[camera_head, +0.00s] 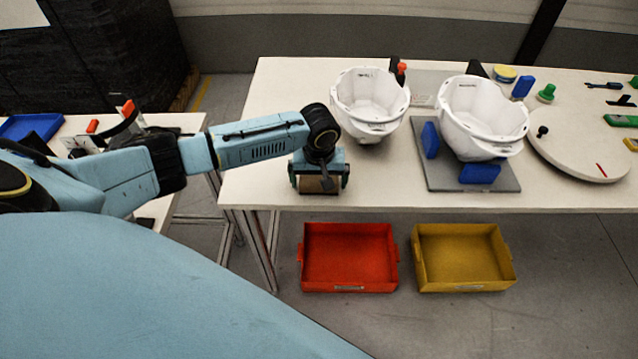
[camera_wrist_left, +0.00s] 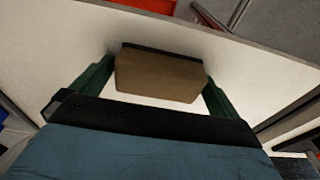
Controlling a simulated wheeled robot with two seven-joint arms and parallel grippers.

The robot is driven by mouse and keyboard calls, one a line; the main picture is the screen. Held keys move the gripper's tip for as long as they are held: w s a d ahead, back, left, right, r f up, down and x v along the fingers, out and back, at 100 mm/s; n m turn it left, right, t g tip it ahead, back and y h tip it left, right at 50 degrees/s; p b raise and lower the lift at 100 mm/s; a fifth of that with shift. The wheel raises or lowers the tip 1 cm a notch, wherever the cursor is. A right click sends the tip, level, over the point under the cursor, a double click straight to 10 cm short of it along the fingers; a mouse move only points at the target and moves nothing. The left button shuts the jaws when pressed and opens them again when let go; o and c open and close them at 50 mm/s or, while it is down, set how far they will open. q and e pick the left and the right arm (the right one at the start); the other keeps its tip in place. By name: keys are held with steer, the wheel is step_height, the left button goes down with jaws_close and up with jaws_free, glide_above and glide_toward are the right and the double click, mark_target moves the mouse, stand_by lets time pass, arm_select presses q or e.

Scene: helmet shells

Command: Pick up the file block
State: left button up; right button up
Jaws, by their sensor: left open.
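The file block (camera_head: 319,185) is a brown block with a dark strip along one side. It is on the white table near its front left edge, and it also shows in the left wrist view (camera_wrist_left: 158,75). My left gripper (camera_head: 319,180) is right over it, pointing down. Whether the fingertips reach down to the table is hard to tell. My right gripper does not show.
Two white helmet shells (camera_head: 368,100) (camera_head: 482,115) are on the table (camera_head: 270,120), the right one on a grey plate with blue blocks (camera_head: 479,174). A round board (camera_head: 580,140) lies at the right. Red (camera_head: 349,258) and yellow (camera_head: 463,258) bins sit below the table.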

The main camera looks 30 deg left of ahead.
mark_target(319, 178)
arm_select(q)
steer(key=c, duration=0.9)
steer(key=shift+r, duration=0.1)
steer(key=shift+r, duration=0.1)
step_height(319, 178, up, 10)
steer(key=shift+f+p, duration=0.1)
steer(key=shift+p, duration=0.8)
